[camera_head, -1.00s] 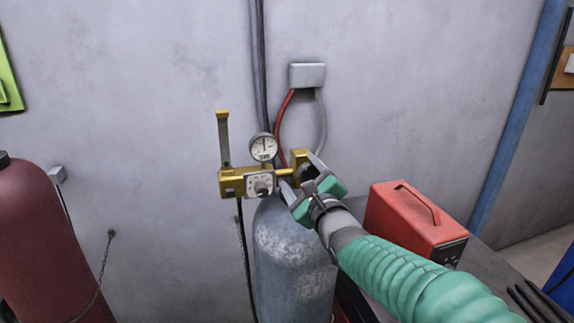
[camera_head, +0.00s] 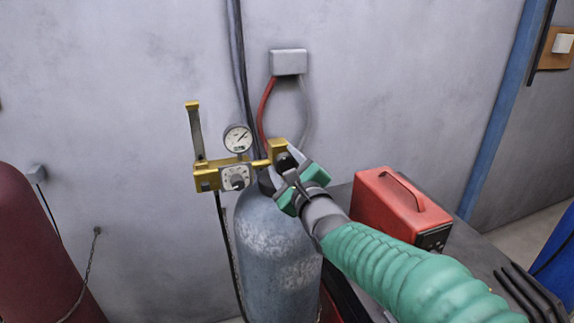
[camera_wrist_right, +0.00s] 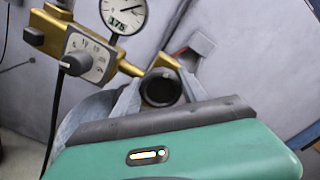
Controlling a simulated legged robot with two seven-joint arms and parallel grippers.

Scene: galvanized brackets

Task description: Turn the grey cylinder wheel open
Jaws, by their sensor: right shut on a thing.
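The grey cylinder (camera_head: 275,245) stands upright against the wall, with a brass valve and regulator (camera_head: 207,178) on top. Its dark round wheel (camera_head: 286,160) is at the right end of the brass body. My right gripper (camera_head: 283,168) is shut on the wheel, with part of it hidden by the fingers. In the right wrist view the wheel (camera_wrist_right: 160,90) sits between the two grey fingers. The round gauge (camera_head: 238,139) has its needle toward the upper right. In the wrist view its small display seems to read 175. My left gripper is out of view.
A dark red cylinder (camera_head: 38,250) stands at the left. A red case (camera_head: 400,208) sits on a dark surface to the right of my arm. A grey wall box (camera_head: 288,62) with red and grey cables is above the valve. The wall behind is mostly bare.

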